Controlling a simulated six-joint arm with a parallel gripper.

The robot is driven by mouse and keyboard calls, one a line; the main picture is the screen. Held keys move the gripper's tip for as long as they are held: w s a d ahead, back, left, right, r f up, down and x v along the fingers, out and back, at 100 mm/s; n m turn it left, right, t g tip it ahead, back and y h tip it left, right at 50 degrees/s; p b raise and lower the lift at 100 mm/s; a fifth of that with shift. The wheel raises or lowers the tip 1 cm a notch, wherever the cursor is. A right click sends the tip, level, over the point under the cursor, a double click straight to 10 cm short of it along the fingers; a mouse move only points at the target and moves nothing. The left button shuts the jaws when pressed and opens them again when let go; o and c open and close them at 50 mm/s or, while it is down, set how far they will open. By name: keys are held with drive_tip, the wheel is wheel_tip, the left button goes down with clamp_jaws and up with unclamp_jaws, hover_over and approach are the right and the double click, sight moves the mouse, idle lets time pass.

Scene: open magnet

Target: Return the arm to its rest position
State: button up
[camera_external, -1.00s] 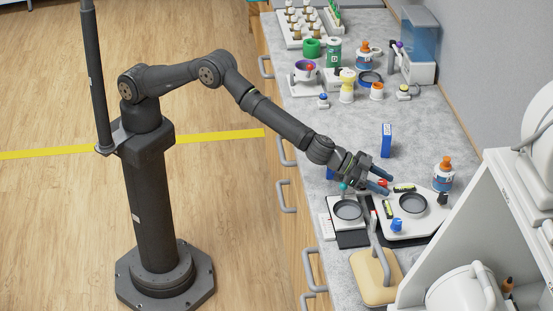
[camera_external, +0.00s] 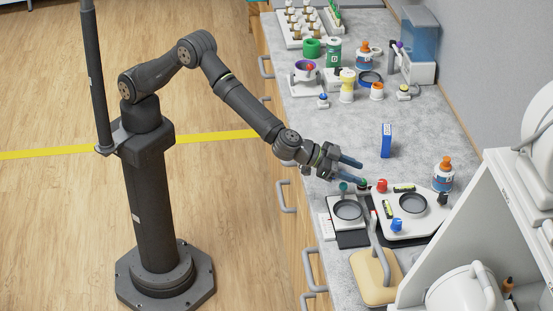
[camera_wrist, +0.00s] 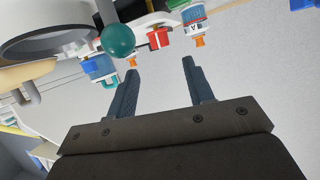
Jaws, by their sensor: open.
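My gripper (camera_external: 362,172) is open and empty, with its blue fingers apart above the left edge of the counter. In the wrist view, my gripper (camera_wrist: 160,82) shows nothing between its fingers. In the external view, my arm is bent, reaching from its post over the drawers to the counter. A teal ball (camera_external: 343,187) on the small plate device sits just below and left of the fingers. The ball also shows large in the wrist view (camera_wrist: 118,40), apart from the fingers. The red knob (camera_external: 382,186) is just right of the lower finger.
A white station (camera_external: 430,225) with dark round plates lies in front of the gripper. A blue box (camera_external: 386,140) stands beyond it. A bottle with an orange cap (camera_external: 443,175) is to the right. The wooden floor (camera_external: 60,220) left of the counter is clear.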

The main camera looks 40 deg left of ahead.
sight(380, 182)
drive_tip(key=shift+v, duration=2.85)
drive_tip(key=x, duration=1.5)
drive_tip(key=shift+d+f, duration=0.15)
